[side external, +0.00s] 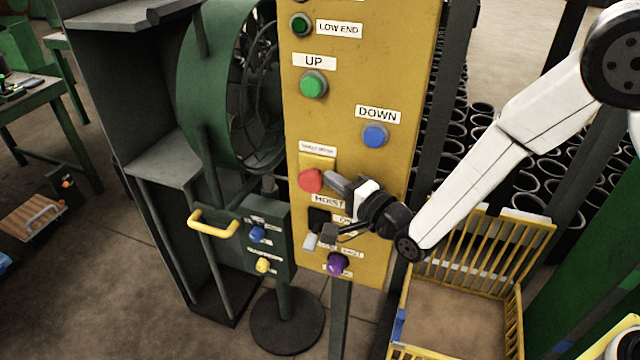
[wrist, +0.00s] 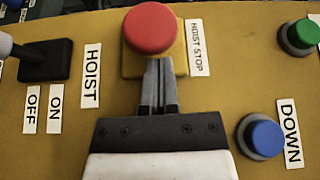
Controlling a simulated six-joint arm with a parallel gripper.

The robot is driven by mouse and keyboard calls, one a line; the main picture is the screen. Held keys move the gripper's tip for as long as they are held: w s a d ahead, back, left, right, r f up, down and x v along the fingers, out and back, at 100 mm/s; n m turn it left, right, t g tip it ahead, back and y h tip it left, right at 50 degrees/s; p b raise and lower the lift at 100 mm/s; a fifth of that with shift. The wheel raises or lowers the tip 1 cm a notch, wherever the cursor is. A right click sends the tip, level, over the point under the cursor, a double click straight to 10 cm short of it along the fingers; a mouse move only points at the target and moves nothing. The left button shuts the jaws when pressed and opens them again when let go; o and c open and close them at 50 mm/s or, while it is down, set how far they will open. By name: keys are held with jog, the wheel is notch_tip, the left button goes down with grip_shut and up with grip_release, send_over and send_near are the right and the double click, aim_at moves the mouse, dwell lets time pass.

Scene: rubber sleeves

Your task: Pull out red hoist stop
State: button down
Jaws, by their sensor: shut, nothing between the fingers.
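The red hoist stop (side external: 311,180) is a mushroom-shaped button on a yellow backing plate, on the tall yellow control panel (side external: 360,60). The red hoist stop (wrist: 150,29) also shows at the top middle of the wrist view, with the "HOIST STOP" label (wrist: 200,47) to its right. My gripper (side external: 333,178) is at the right side of the button in the side view. In the wrist view my gripper (wrist: 158,62) has its fingers together and empty, with their tips at the button's lower edge. I cannot tell whether they touch it.
A hoist lever switch (side external: 318,222) sits just below the button. A purple knob (side external: 337,264) is lower down. Blue DOWN (side external: 375,135) and green UP (side external: 313,84) buttons are above. A small box with a yellow handle (side external: 213,224) stands left of the panel.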

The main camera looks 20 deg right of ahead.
jog(key=shift+w+a, duration=0.15)
jog(key=shift+w, duration=0.3)
jog(key=shift+s+a, duration=0.7)
jog(key=shift+s, duration=0.15)
jog(key=v, duration=0.9)
jog(key=shift+s+d, duration=0.15)
jog(key=shift+s, duration=0.2)
jog(key=shift+w+d, duration=0.1)
